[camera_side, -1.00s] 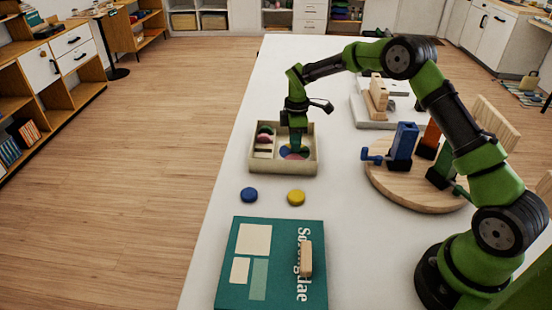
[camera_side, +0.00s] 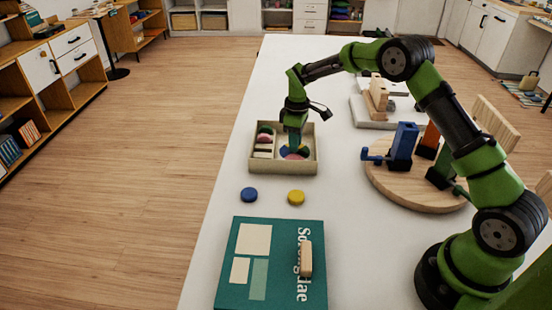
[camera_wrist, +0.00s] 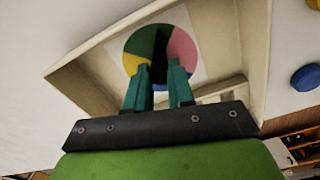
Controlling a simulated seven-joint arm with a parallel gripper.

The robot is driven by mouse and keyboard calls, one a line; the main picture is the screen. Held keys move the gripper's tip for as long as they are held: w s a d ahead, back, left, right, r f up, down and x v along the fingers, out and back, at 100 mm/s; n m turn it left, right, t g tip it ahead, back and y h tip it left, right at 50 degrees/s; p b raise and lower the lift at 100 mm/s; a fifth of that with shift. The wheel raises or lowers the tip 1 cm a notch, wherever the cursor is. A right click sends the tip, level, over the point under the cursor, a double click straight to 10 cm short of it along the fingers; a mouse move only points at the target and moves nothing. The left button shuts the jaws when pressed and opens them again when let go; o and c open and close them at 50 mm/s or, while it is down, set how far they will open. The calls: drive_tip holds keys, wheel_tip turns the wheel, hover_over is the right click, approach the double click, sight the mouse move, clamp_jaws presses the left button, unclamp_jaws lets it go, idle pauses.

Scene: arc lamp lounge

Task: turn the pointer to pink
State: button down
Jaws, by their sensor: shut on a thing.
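A round dial with coloured sectors lies in the right part of a shallow beige box (camera_side: 283,170). In the wrist view the dial's pink sector (camera_wrist: 182,48) is on the right, a green sector (camera_wrist: 139,41) is at upper left, with yellow and blue lower down. A dark strip, seemingly the pointer (camera_wrist: 160,45), runs up from between my fingers; where it ends is hard to tell. My gripper (camera_wrist: 160,76) points down over the dial, its green fingers shut on the pointer with a narrow gap between them. In the side view my gripper (camera_side: 294,146) hides part of the dial.
Several discs (camera_side: 265,135) lie in the box's left part. A blue disc (camera_side: 249,195) and yellow disc (camera_side: 296,197) lie in front, before a teal book (camera_side: 252,290) with a wooden block (camera_side: 306,259). A round wooden board (camera_side: 405,195) with upright pieces stands right.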

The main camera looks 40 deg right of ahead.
drive_tip(key=m, duration=1.3)
idle(0.5)
drive_tip(key=c, duration=1)
unclamp_jaws()
drive_tip(key=shift+o, duration=0.2)
drive_tip(key=shift+r, duration=0.1)
wheel_tip(320, 180, up, 17)
drive_tip(key=shift+d, duration=0.1)
